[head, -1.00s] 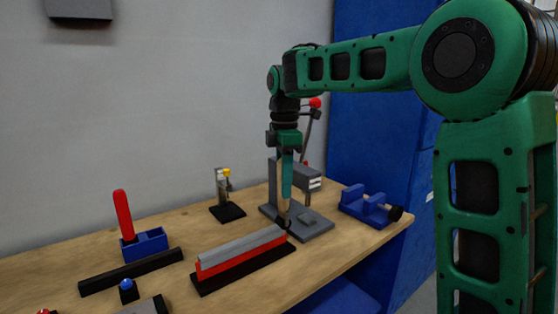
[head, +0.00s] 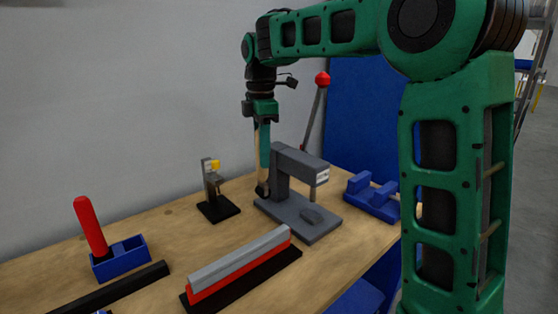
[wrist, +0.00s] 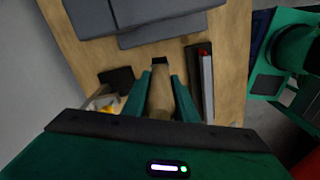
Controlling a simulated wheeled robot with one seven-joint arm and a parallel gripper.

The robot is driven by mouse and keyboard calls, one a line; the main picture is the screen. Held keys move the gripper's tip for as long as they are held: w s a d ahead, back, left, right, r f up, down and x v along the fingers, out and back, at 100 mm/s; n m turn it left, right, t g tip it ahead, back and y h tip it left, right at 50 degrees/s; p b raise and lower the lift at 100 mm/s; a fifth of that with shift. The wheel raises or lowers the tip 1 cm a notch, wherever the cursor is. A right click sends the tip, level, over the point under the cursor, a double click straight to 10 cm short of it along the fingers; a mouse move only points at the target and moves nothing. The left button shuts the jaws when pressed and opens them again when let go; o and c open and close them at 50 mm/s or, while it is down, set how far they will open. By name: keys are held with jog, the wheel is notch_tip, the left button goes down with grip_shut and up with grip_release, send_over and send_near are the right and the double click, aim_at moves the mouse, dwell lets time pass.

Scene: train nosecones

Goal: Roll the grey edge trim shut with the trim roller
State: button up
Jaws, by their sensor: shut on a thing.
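The grey edge trim (head: 240,256) lies along the top of a red strip (head: 245,274) on a black base (head: 290,262), at the front of the bench. I cannot tell how far it is shut. It also shows in the wrist view (wrist: 207,88), right of my gripper. My gripper (head: 264,148) is shut on the trim roller (head: 261,176), which has a tan handle and a dark end pointing down. The roller is behind the trim and apart from it, near the press base. In the wrist view the roller (wrist: 161,92) sits between my teal fingers (wrist: 160,98).
A grey press (head: 280,178) with a red-knobbed lever (head: 322,79) stands close by my gripper. A blue vise (head: 372,205) is right of it. A small fixture (head: 211,178) with a yellow part and a blue holder (head: 128,254) with a red handle stand left. Bare bench lies between.

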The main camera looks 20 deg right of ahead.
jog(key=s+r+n, duration=0.1)
jog(key=s+r, duration=0.2)
jog(key=s, duration=0.9)
jog(key=shift+d, duration=0.3)
jog(key=shift+f, duration=0.1)
jog(key=shift+f, duration=2.4)
jog(key=shift+a, duration=0.1)
